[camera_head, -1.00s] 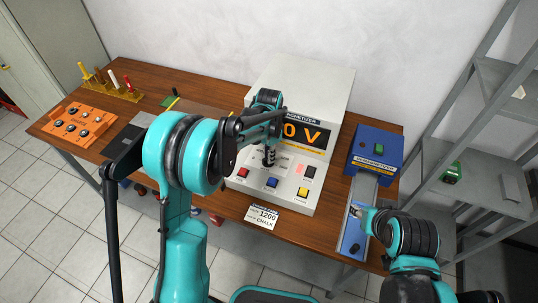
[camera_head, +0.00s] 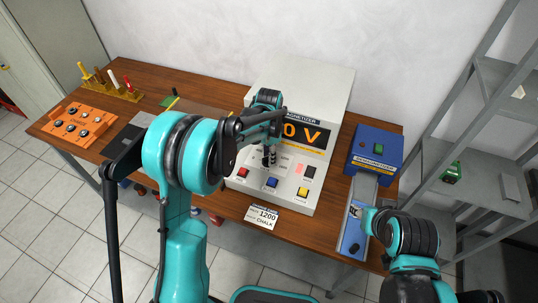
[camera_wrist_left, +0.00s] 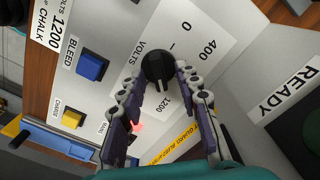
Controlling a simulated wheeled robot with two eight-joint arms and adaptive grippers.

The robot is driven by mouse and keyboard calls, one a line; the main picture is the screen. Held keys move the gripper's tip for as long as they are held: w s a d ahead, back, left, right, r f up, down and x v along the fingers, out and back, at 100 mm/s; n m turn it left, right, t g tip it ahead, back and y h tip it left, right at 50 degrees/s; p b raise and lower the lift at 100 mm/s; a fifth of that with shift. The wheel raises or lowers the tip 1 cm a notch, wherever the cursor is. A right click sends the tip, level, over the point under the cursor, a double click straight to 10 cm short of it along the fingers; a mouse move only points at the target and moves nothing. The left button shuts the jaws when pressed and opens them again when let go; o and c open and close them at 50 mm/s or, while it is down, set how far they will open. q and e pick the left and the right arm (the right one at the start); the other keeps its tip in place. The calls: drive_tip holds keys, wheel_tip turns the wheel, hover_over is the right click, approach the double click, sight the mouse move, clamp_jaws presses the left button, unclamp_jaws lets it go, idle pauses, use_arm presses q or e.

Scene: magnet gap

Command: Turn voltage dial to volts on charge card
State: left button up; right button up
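The voltage dial (camera_wrist_left: 158,66) is a black knob on the grey magnetizer panel, beside printed 0, 400 and 1200 marks. My left gripper (camera_wrist_left: 160,79) has its fingertips apart at the dial's two sides; whether they press on it cannot be told. In the head view my left gripper (camera_head: 268,158) is over the panel and hides the dial. The magnetizer display (camera_head: 303,134) reads 0 V in orange, partly covered by my arm. The charge card (camera_head: 263,217) reads 1200 and CHALK. My right gripper (camera_head: 359,212) is at the blue demagnetizer's track, its fingers mostly hidden.
Red (camera_head: 243,172), blue (camera_head: 271,183) and yellow (camera_head: 302,192) buttons lie near the dial. The blue demagnetizer (camera_head: 376,148) stands at right. An orange tray (camera_head: 79,122) and a rack of coloured pieces (camera_head: 112,88) are at left. A grey shelf (camera_head: 490,150) stands far right.

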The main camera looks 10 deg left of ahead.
use_arm(q)
wheel_tip(320, 180, up, 12)
idle(0.6)
idle(0.4)
drive_tip(key=s+a+r+n+t, duration=0.2)
drive_tip(key=s+r+n, duration=0.1)
drive_tip(key=s, duration=0.3)
drive_tip(key=s+a+r+n+t, duration=0.2)
drive_tip(key=s+n, duration=0.1)
drive_tip(key=s, duration=0.4)
drive_tip(key=s+a+f+n+t, duration=0.1)
drive_tip(key=s+f+n, duration=0.1)
drive_tip(key=s, duration=0.3)
drive_tip(key=s+a+f+n+t, duration=0.1)
drive_tip(key=s+n+t, duration=0.1)
drive_tip(key=s, duration=0.3)
drive_tip(key=shift+s+a+f+n, duration=0.15)
drive_tip(key=shift+a+f+n, duration=0.1)
drive_tip(key=shift+f+n, duration=0.25)
idle(0.3)
